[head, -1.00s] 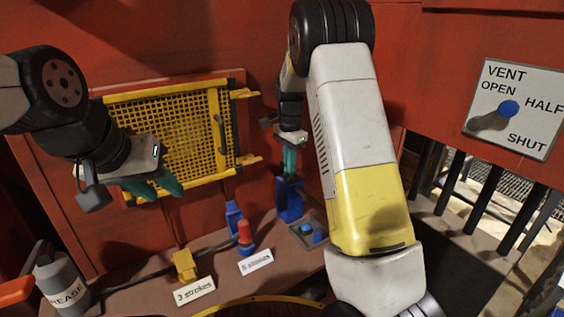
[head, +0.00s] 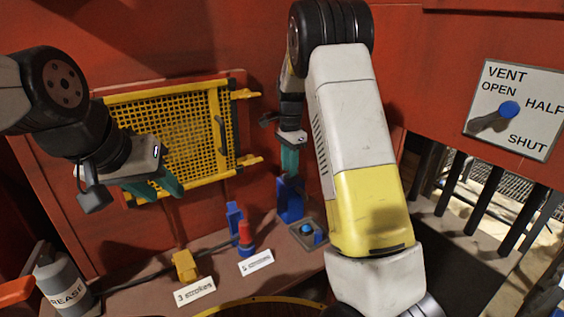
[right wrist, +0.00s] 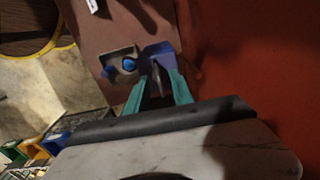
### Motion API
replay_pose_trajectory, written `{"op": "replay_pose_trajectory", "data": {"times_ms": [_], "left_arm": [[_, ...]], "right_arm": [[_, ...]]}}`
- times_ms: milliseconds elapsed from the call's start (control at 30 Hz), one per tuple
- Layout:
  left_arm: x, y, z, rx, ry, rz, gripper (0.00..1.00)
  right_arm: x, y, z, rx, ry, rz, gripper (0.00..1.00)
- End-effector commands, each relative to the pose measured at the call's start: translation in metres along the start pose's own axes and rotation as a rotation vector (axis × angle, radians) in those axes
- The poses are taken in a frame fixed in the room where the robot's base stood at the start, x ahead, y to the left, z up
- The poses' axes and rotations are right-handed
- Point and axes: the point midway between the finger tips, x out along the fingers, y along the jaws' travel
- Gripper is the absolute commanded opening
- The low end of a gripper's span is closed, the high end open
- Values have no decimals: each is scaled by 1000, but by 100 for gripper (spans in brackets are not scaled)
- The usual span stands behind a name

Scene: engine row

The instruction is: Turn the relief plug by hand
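A small blue round knob (head: 306,229), which looks like the relief plug, sits in a square grey plate (head: 296,238) on the bench. It also shows in the right wrist view (right wrist: 130,66). A blue upright bracket (head: 288,203) stands just behind it. My right gripper (head: 289,170) points down above the bracket; in the right wrist view its teal fingers (right wrist: 160,78) are apart, with a greyish shape between them that I cannot identify. The knob is beside the fingers, not between them.
A red-topped blue fitting (head: 245,238) and a yellow fitting (head: 185,266) stand on the bench behind labels. A grease bottle (head: 62,282) is at the left. The yellow mesh guard (head: 185,130) is on the red wall. A vent lever sign (head: 515,110) is at the right.

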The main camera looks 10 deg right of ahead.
Motion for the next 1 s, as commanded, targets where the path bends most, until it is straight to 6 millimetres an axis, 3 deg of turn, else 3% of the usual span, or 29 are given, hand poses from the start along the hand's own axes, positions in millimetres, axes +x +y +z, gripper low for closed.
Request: {"op": "replay_pose_trajectory", "data": {"times_ms": [267, 500, 700, 1000], "left_arm": [[0, 0, 0, 0, 0, 0, 36], [0, 0, 0, 0, 0, 0, 36], [0, 0, 0, 0, 0, 0, 36], [0, 0, 0, 0, 0, 0, 36]], "right_arm": [[-10, 0, 0, -1, 0, 1, 28], [-51, 0, 0, -2, 1, -1, 28], [-74, 0, 0, -1, 0, 0, 28], [-78, 0, 0, 0, 0, 1, 28]]}}
